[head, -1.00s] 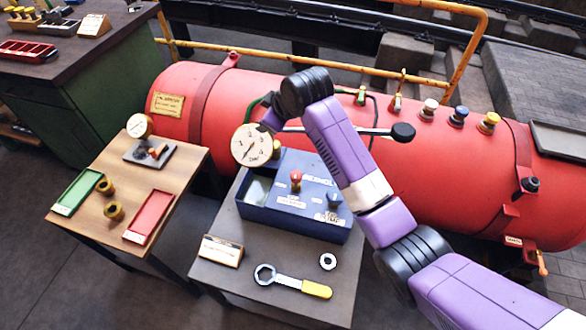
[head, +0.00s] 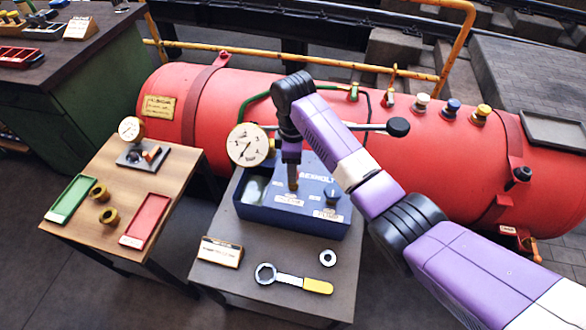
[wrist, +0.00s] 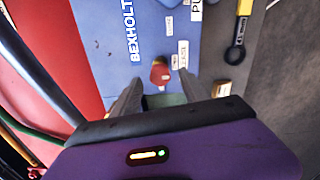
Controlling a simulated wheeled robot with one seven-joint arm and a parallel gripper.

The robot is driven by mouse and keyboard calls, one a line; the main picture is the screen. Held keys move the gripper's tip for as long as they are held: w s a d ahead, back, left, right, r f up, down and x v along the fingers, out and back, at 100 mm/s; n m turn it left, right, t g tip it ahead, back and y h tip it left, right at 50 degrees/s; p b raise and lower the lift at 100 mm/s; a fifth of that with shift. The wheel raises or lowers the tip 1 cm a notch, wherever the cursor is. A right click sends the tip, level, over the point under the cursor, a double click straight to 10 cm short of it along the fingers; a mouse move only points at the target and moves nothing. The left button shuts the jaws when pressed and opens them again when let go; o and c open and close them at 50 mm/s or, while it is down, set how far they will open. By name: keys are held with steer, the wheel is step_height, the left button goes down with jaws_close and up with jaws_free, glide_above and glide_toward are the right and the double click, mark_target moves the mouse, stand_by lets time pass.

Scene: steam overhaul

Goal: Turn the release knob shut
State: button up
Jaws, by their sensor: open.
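The release knob is a small red knob (wrist: 160,72) on the top panel of the blue test box (head: 245,213), beside a small white label. In the head view my gripper hides it. My gripper (wrist: 162,84) is open and points down at the panel. In the wrist view the red knob shows between and just beyond its two fingers, with no clear contact. In the head view the gripper (head: 292,183) is over the left half of the panel. I cannot tell the knob's turn position.
A round dial gauge (head: 247,145) stands close behind the box. A spanner (head: 293,279) and a ring (head: 328,257) lie in front. The red boiler (head: 420,160) runs behind, with a black-ended lever (head: 397,127).

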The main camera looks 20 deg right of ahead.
steer(key=shift+f, duration=0.95)
steer(key=shift+c, duration=0.4)
jaws_close()
